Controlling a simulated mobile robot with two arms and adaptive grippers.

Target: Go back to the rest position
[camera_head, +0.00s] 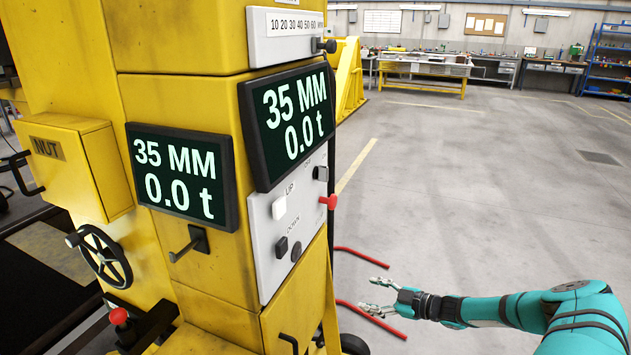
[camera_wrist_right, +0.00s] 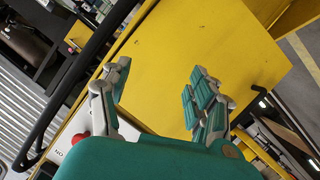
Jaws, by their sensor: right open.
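My right arm comes in from the right in the head view, and its gripper (camera_head: 372,287) is open and empty above the grey floor, to the right of the yellow lifting column (camera_head: 215,265). In the right wrist view the gripper (camera_wrist_right: 160,90) shows two spread fingers with nothing between them. A yellow panel (camera_wrist_right: 160,65) fills the view behind them. My left gripper is not in view.
Two screens (camera_head: 181,175) (camera_head: 290,122) on the column read 35 MM and 0.0 t. A control panel (camera_head: 270,260) with buttons and a red knob (camera_head: 328,202) faces right. A handwheel (camera_head: 103,256) is at left. Red bars (camera_head: 362,257) lie near the floor. Open floor (camera_head: 480,200) extends right.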

